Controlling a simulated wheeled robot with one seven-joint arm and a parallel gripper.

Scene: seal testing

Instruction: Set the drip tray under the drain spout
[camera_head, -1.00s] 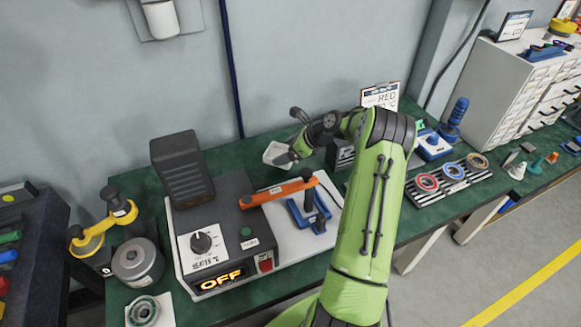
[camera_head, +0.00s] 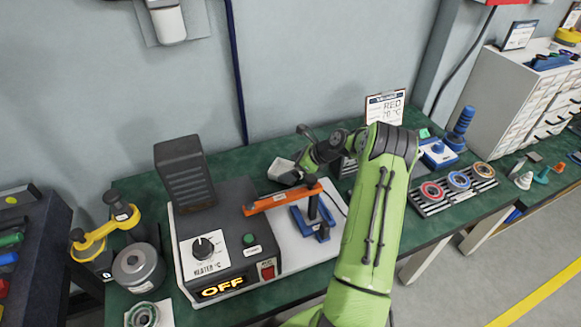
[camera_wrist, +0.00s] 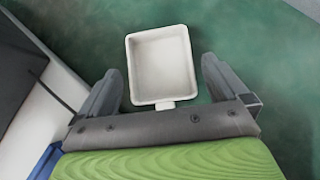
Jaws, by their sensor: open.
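The drip tray is a small white rectangular tray with a short tab; its rim shows in the wrist view (camera_wrist: 130,65) and it sits at the back of the green bench in the head view (camera_head: 280,170). My gripper is open, with one finger on each side of the tray's near end in the wrist view (camera_wrist: 161,80). Its tab points toward my palm. I cannot tell whether the fingers touch the tray. In the head view my gripper (camera_head: 300,168) is beside the tray and partly hides it. I cannot make out the drain spout for certain.
The grey tester (camera_head: 222,240) with an OFF display stands left of my arm. An orange bar (camera_head: 283,196) reaches over a blue stand (camera_head: 312,222) near my gripper. A sign (camera_head: 384,108) stands behind my arm. Colored rings (camera_head: 458,181) lie in a rack at right.

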